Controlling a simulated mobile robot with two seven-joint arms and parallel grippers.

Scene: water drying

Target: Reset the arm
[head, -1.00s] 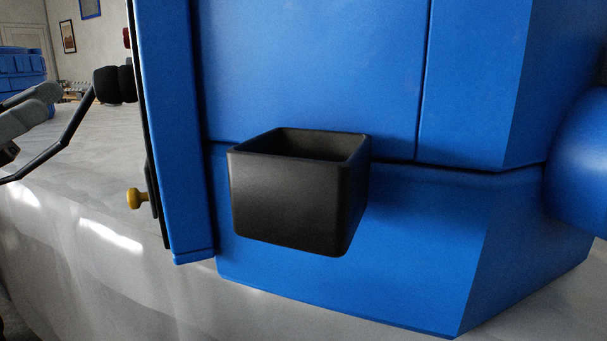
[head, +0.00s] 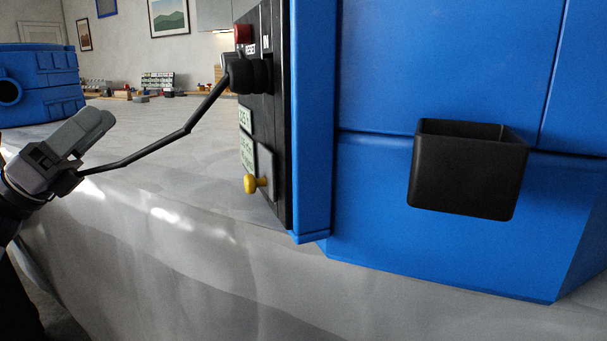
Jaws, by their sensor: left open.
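My left gripper (head: 100,130) is at the left edge, its grey fingers pointing up and right. It is open. A thin black bent arm (head: 150,155) runs from a round black hub (head: 245,75) on the machine's side panel down left to the gripper. Its far end overlaps the gripper's lower part; I cannot tell whether it lies between the fingers. The large blue machine (head: 375,200) fills the right. Its black panel (head: 284,150) has a red button (head: 243,33) above the hub and a yellow knob (head: 252,184) below. My right gripper is not in view.
A black open box (head: 465,185) sticks out from the machine's front. The grey-covered table (head: 210,265) is clear left of the panel. Another blue machine (head: 40,85) and small items stand farther back. Framed pictures (head: 168,17) hang on the wall.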

